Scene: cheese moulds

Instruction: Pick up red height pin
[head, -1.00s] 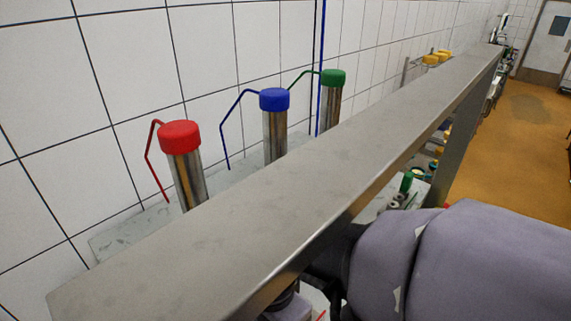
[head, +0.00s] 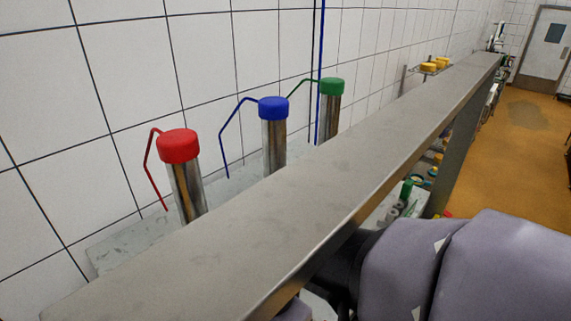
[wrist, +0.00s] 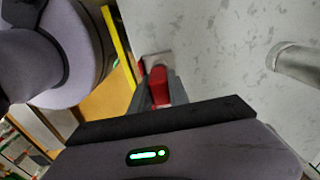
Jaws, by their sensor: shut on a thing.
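In the wrist view, the red height pin (wrist: 159,86) sits between the two grey fingers of my gripper (wrist: 156,92). My gripper is shut on it. A small grey patch shows just beyond the pin, over a pale speckled surface (wrist: 215,50). The fingers hide part of the pin, and I cannot tell whether it still touches anything below. In the head view, the steel shelf hides my gripper and the pin.
A long steel shelf (head: 235,225) crosses the head view. Behind it stand steel cylinders with a red cap (head: 178,146), a blue cap (head: 273,107) and a green cap (head: 332,86), each with a bent rod. A metal cylinder (wrist: 298,62) lies right in the wrist view.

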